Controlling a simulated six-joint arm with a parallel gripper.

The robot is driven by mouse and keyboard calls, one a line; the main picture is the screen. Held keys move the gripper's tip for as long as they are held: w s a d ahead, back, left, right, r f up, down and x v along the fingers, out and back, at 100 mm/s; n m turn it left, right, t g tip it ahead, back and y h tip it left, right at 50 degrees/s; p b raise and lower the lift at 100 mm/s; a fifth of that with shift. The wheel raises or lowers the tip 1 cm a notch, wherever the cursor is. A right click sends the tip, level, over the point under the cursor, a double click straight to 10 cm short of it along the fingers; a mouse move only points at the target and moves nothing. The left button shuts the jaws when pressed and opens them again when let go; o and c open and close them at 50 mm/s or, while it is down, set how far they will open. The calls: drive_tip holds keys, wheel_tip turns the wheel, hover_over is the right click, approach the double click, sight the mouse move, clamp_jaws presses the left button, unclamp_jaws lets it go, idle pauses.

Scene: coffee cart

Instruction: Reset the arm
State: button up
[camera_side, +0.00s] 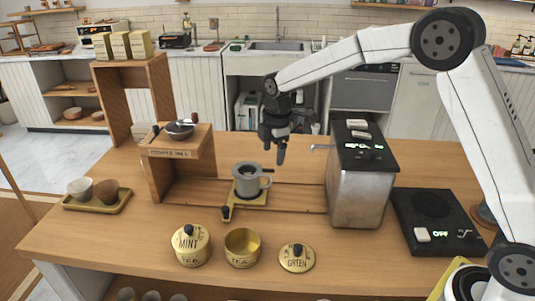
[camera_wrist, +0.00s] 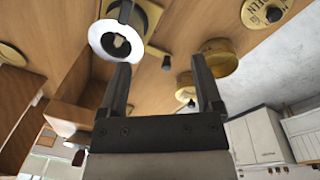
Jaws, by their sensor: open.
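My gripper (camera_side: 281,156) hangs above the wooden counter, pointing down, to the right of and above a grey cup (camera_side: 247,177). In the wrist view my gripper (camera_wrist: 163,70) shows two dark fingers spread apart with nothing between them. My gripper is apart from the cup in the side view.
A steel machine (camera_side: 355,190) stands right of my gripper, and a wooden shelf (camera_side: 177,160) left. Gold tins, MINT (camera_side: 191,249) and an open one (camera_side: 242,252), and a GREEN lid (camera_side: 296,258) are in front. A black OFF-display device (camera_side: 432,228) and a tray (camera_side: 97,207) flank them.

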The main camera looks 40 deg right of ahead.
drive_tip(key=s+d+f+m, duration=0.1)
drive_tip(key=s+f+m, duration=0.1)
drive_tip(key=s+m, duration=0.5)
drive_tip(key=s+f+m+t, duration=0.1)
drive_tip(key=s+f+m, duration=0.2)
drive_tip(key=s+m, duration=0.5)
drive_tip(key=s, duration=0.9)
drive_tip(key=shift+s+d+f+m+t, duration=0.15)
drive_tip(key=shift+d+m+t, duration=0.15)
drive_tip(key=shift+d, duration=0.1)
